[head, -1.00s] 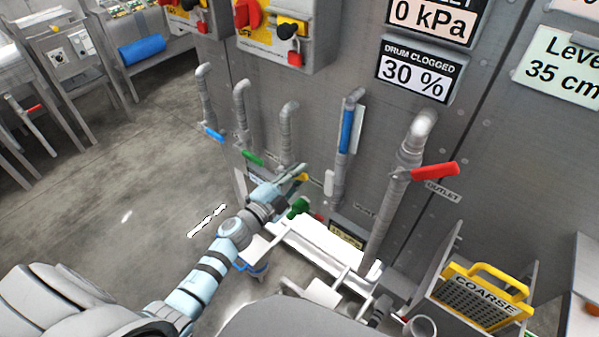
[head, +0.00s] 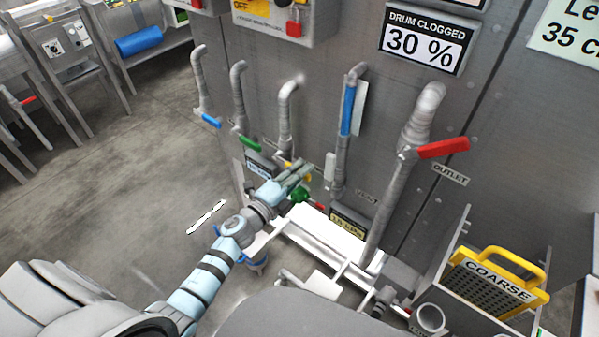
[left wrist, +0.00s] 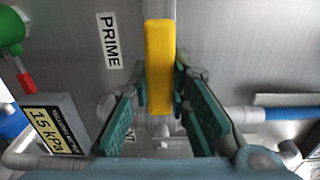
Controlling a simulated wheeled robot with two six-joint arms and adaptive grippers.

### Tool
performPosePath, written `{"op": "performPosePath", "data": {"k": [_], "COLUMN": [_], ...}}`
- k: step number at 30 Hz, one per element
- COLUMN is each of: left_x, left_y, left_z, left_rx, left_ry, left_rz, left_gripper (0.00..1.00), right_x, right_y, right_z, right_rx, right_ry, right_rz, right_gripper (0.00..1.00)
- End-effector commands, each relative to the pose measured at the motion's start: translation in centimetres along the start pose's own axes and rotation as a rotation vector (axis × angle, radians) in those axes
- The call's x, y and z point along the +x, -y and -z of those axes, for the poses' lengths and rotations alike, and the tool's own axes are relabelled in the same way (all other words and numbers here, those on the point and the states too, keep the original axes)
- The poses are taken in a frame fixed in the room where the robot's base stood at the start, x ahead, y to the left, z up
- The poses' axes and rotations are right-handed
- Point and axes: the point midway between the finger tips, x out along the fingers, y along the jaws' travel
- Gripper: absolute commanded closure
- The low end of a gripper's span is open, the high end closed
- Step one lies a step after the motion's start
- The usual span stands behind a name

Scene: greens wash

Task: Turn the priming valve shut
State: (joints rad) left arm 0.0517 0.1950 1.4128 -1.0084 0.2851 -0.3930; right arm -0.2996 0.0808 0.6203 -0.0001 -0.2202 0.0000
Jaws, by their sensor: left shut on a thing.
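The priming valve's yellow lever (left wrist: 159,55) stands upright in the left wrist view, beside a PRIME label (left wrist: 108,40) on the grey wall. My left gripper (left wrist: 160,90) is shut on the lever, with one green finger pad on each side of it. In the head view my left gripper (head: 303,172) reaches in from the left to the foot of the third pipe (head: 287,115). There its fingers hide most of the lever. My right gripper is not in view.
A green-handled valve (head: 299,195) sits just beside my left gripper. A blue lever (head: 348,108) and a red outlet lever (head: 442,148) are on pipes to the right. A COARSE basket (head: 490,282) stands at lower right. Open floor (head: 120,180) lies left.

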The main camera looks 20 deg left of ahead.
Motion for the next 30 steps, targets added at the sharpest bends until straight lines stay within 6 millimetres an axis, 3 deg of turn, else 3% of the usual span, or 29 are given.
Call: {"op": "performPosePath", "data": {"k": [8, 9, 12, 23, 26, 30], "left_x": [-0.1, -0.1, 0.0, -0.6, -2.4, -6.3], "left_y": [-0.1, -0.1, -0.1, -0.1, -0.2, -0.2], "left_z": [-0.1, -0.1, 0.0, 0.0, 0.0, 0.0], "left_rx": [0.007, 0.006, 0.005, 0.004, 0.005, 0.004], "left_ry": [0.001, 0.001, 0.001, 0.000, -0.001, -0.002], "left_rz": [-0.004, -0.004, -0.003, -0.003, -0.004, -0.006], "left_gripper": [1.00, 0.77, 0.62, 0.62, 0.62, 0.62], "right_x": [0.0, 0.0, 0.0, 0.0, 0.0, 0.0], "right_y": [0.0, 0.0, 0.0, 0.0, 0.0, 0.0], "right_z": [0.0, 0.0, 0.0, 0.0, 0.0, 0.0], "right_rx": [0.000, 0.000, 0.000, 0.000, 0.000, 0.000], "right_ry": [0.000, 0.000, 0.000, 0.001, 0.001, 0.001], "right_rz": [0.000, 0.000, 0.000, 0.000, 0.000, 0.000], "right_gripper": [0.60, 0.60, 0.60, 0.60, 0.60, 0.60]}}
